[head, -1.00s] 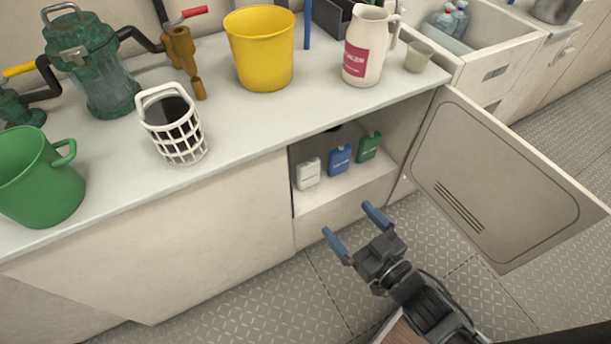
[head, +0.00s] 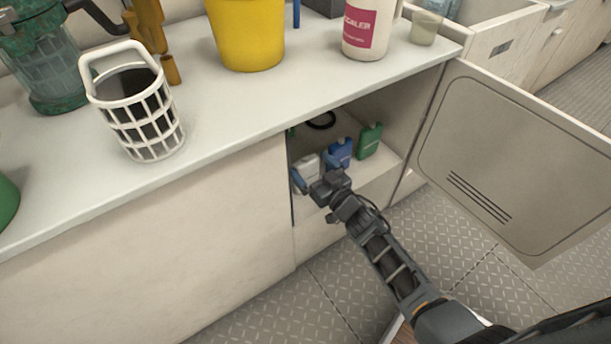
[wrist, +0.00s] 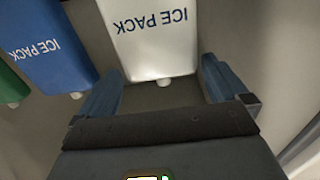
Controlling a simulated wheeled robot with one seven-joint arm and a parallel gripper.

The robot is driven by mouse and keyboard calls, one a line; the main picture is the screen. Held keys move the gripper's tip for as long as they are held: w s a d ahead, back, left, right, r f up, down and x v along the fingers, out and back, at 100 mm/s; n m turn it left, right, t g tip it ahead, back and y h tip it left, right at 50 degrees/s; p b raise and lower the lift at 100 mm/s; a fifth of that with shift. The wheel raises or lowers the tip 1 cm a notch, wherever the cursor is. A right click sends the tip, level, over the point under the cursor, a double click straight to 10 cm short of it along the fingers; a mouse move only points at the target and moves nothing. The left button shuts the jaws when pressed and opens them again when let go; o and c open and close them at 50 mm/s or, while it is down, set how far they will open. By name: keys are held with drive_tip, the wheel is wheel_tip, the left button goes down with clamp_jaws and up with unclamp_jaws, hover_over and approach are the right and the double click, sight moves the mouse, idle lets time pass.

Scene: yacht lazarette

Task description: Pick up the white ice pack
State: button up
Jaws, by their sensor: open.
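The white ice pack (head: 308,164) stands in the open cabinet, partly hidden by my gripper (head: 319,172) in the head view. In the wrist view the white ice pack (wrist: 150,35) is ahead, its "ICE PACK" print upside down. My gripper (wrist: 160,85) is open. Its blue fingers show on either side of the pack's near end, where the white cap sits. I see a gap by the cap, and no clear contact. The blue ice pack (wrist: 48,45) is beside the white one, close past one finger.
The green ice pack (head: 370,141) stands beyond the blue one. A dark ring-shaped item (head: 321,120) lies deeper in the cabinet. The cabinet door (head: 510,165) hangs open on the right. The counter (head: 225,120) overhangs the opening and carries a white basket (head: 142,115) and yellow bucket (head: 247,35).

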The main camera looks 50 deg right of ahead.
drive_tip(key=b+x, duration=0.1)
drive_tip(key=x, duration=0.3)
drive_tip(key=shift+w+b, duration=0.3)
drive_tip(key=shift+c, duration=0.2)
drive_tip(key=shift+r, duration=0.1)
drive_tip(key=c, duration=1.4)
